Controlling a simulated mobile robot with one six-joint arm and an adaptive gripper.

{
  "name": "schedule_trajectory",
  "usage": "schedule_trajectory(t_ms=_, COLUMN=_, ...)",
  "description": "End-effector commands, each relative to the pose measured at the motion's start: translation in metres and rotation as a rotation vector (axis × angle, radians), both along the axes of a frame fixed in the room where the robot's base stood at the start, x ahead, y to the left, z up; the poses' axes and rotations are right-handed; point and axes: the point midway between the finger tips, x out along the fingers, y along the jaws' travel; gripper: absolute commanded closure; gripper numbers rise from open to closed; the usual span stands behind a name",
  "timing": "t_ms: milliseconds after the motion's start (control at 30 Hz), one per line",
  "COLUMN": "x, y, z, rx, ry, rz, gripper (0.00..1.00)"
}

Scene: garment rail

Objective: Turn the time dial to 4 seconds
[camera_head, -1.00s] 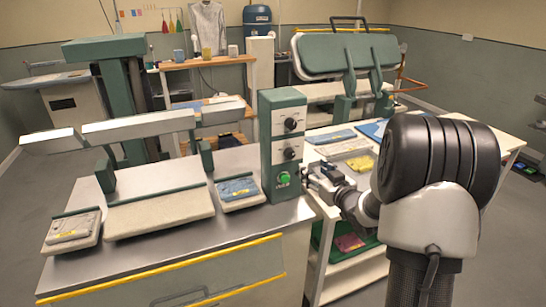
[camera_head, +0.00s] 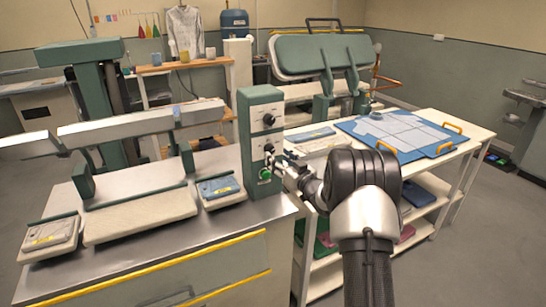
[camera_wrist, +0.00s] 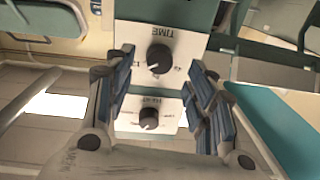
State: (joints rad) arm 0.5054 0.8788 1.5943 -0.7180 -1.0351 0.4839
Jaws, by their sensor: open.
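The time dial (camera_wrist: 160,58) is a round dark knob on a white plate marked TIME, which looks upside down in the wrist view. My open gripper (camera_wrist: 162,66) has one blue-padded finger on each side of it; contact cannot be told. A second dark dial (camera_wrist: 149,119) sits below it in that view. In the head view the green control box (camera_head: 260,96) carries an upper dial (camera_head: 268,119) and a lower dial (camera_head: 268,147). My gripper (camera_head: 279,160) is at the lower one, partly hidden by my arm. The pointer setting is too small to read.
A green button (camera_head: 265,173) is just below the lower dial. The press bench (camera_head: 170,240) lies to the left, with padded boards and folded cloths. A white table (camera_head: 470,128) with a blue folding board (camera_head: 400,130) stands to the right.

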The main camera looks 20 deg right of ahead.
Motion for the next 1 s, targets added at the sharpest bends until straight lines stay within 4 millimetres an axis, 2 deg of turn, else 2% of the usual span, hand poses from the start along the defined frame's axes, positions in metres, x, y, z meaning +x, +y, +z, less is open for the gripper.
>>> schedule_trajectory(t_ms=100, x=0.022, y=0.003, z=-0.002, rx=0.000, ry=-0.001, rz=0.001, gripper=0.50)
schedule_trajectory(t_ms=300, x=0.042, y=0.004, z=-0.001, rx=0.000, ry=0.001, rz=0.000, gripper=0.50)
schedule_trajectory(t_ms=667, x=0.047, y=0.004, z=0.000, rx=0.000, ry=0.001, rz=-0.001, gripper=0.50)
schedule_trajectory(t_ms=1000, x=0.047, y=0.004, z=0.000, rx=0.000, ry=0.001, rz=-0.001, gripper=0.72)
